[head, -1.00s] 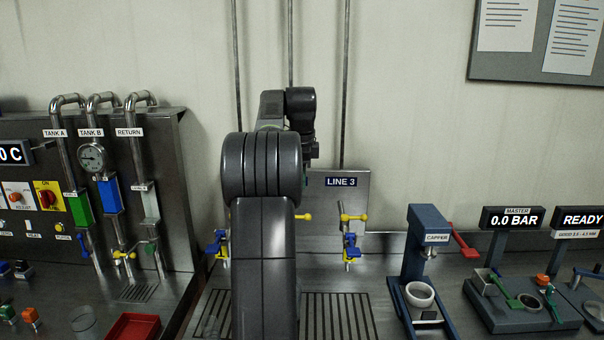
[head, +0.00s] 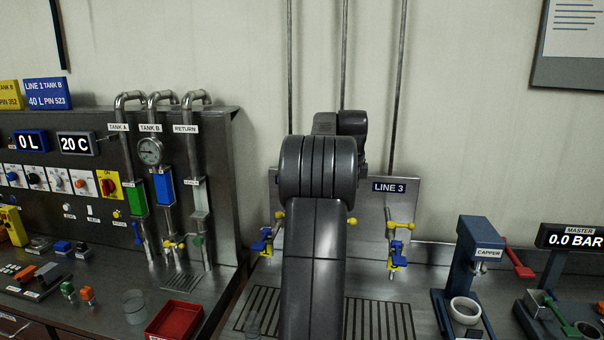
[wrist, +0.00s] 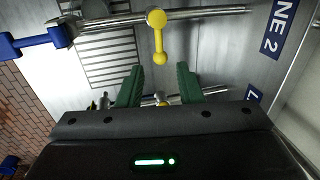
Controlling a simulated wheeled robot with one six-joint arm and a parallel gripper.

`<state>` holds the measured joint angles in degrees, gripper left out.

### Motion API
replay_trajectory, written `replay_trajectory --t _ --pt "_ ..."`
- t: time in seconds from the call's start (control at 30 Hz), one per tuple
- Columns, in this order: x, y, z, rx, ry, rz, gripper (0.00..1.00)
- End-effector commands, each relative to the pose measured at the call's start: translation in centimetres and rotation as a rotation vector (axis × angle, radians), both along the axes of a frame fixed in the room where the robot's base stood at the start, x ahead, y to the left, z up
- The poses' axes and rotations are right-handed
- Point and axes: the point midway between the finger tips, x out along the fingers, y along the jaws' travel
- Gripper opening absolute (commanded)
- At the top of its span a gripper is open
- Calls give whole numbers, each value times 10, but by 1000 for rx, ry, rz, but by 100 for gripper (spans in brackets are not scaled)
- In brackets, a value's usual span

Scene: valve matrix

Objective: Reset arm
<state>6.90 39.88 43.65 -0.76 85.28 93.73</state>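My arm (head: 315,260) rises at the middle of the head view, folded toward the back wall. Its end is hidden there behind the arm links. In the wrist view my gripper (wrist: 159,88) shows two green fingers standing well apart, with nothing held between them. A yellow valve handle (wrist: 158,38) on a metal pipe lies beyond the fingertips, apart from them. A blue handle (wrist: 28,43) is at the left of that view. Part of another valve shows low between the fingers, mostly hidden by the gripper body.
In the head view, yellow and blue valves (head: 397,245) stand by the LINE 3 plate (head: 412,205), right of my arm. The tank panel (head: 225,180) and a red tray (head: 174,319) are left.

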Motion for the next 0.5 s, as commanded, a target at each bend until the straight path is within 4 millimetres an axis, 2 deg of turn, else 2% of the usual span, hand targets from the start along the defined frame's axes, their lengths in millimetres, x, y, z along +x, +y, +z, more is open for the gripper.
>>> replay_trajectory --t 0.33,0.4,0.5 --pt "12 -2 -65 1 4 0 33" --pt "14 -2 -74 1 3 0 33" --pt "12 -1 -73 0 0 -45 33"
